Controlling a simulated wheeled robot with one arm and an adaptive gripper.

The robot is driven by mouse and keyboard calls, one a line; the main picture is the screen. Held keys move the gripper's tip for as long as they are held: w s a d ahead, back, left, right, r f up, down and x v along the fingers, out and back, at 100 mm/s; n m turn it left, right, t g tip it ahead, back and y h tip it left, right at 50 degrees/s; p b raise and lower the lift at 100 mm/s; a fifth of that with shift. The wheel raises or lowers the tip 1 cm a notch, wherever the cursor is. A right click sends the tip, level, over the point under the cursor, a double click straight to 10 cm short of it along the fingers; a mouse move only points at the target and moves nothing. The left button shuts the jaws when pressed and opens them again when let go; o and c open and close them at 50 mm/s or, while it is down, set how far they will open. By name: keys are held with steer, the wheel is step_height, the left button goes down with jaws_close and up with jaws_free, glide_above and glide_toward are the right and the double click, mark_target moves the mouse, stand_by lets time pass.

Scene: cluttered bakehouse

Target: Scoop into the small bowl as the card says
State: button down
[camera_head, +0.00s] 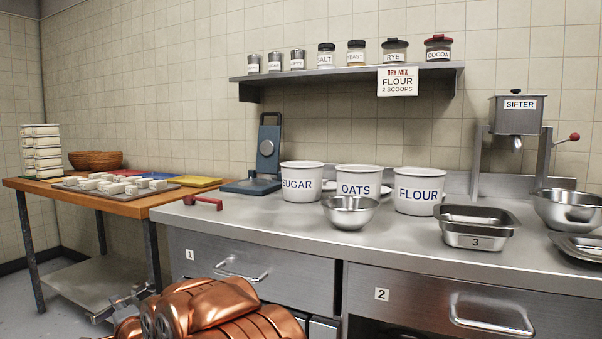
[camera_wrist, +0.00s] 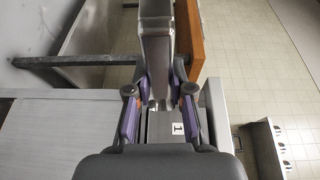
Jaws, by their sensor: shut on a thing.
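The card (camera_head: 398,81) on the shelf edge reads "DRY MIX, FLOUR, 2 SCOOPS". The white FLOUR tub (camera_head: 418,196) stands on the steel counter, right of the OATS tub (camera_head: 358,184) and the SUGAR tub (camera_head: 301,184). A small steel bowl (camera_head: 350,212) stands in front of the OATS tub; its inside looks empty from here. In the wrist view my gripper (camera_wrist: 160,98) is shut on a long grey metal tool (camera_wrist: 157,45), which looks like a scoop. In the head view my copper-coloured arm is low in front of the counter, away from bowl and tubs.
Metal pans (camera_head: 475,222) and a larger steel bowl (camera_head: 572,211) stand at the right, below the sifter (camera_head: 517,116). A small red tool (camera_head: 203,202) and a blue scale (camera_head: 265,150) are at the left. A wooden table (camera_head: 130,208) adjoins the counter, which has free room in front.

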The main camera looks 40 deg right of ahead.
step_height(320, 180, up, 12)
steer(key=p, duration=1)
steer(key=shift+r+g, duration=0.15)
steer(key=shift+g, duration=0.15)
